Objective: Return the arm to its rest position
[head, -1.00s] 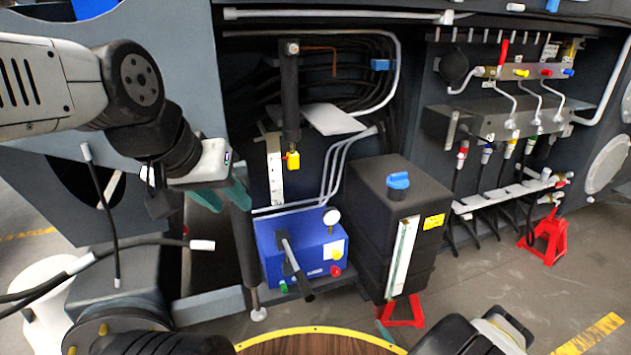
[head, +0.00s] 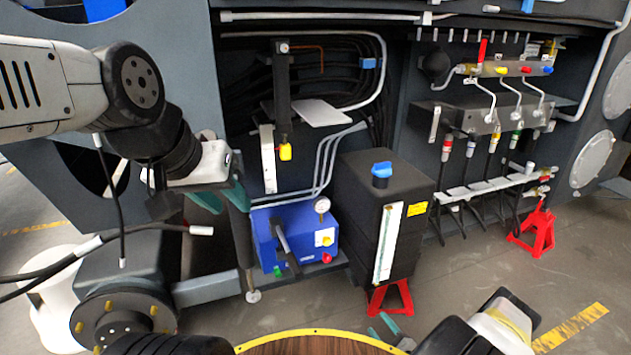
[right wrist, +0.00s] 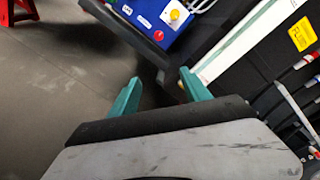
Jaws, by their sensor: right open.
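My left arm comes in from the left in the head view, with its gripper (head: 222,196) in front of the chassis. Its two teal fingers are apart and I see nothing between them. My right arm shows only in part at the bottom right of the head view, low in front of the black tank. The right gripper (right wrist: 158,92) is open and empty in the right wrist view, over the grey floor. The black tank (head: 360,215) with a blue cap stands near it. The right wrist view also shows the tank's pale sight strip close to one finger.
A blue pump box (head: 292,245) with a gauge and black lever sits left of the tank. Red stands (head: 535,232) rest on the floor. A valve block with hoses (head: 490,120) is at the upper right. Loose black hoses hang at the left. The lower right floor is mostly clear.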

